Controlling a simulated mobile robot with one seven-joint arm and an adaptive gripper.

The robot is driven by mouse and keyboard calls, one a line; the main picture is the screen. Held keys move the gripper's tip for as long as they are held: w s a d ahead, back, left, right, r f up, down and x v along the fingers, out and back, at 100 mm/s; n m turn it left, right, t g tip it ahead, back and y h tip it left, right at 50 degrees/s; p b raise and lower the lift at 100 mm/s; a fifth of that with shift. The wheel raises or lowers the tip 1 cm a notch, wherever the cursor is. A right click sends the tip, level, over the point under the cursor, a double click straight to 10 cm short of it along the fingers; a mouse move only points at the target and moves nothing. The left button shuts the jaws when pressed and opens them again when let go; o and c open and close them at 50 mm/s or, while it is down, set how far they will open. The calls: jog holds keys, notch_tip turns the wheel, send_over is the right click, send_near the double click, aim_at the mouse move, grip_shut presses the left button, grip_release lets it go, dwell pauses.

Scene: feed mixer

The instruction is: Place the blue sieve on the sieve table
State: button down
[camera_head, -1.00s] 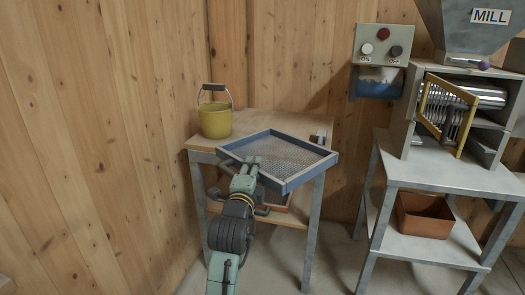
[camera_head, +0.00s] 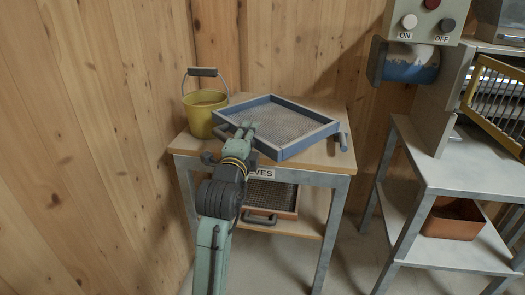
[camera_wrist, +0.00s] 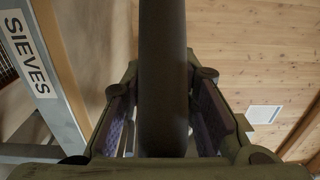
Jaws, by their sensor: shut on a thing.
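The blue sieve (camera_head: 285,122), a square blue frame with a grey mesh, is over the top of the sieve table (camera_head: 330,160). It looks about level; I cannot tell whether it rests on the wood or hangs just above it. My gripper (camera_head: 246,131) is at its near left side. In the wrist view, the two fingers are on either side of a dark bar (camera_wrist: 163,60), which looks like the sieve's handle. The table's front carries a SIEVES label (camera_wrist: 27,50), partly hidden by my arm in the head view.
A yellow bucket (camera_head: 203,114) stands at the table's back left corner, close to the sieve. Another sieve (camera_head: 272,197) with an orange-brown frame lies on the lower shelf. The mill stand (camera_head: 465,170) is to the right, with a brown bin (camera_head: 455,218) on its shelf.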

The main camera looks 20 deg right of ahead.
notch_tip(320, 180, down, 9)
jog(key=shift+s+f+p, duration=0.15)
jog(key=shift+p, duration=0.2)
jog(key=shift+f, duration=0.1)
jog(key=c, duration=1.3)
grip_release()
jog(key=shift+b+v, duration=1.9)
jog(key=shift+v, duration=4.1)
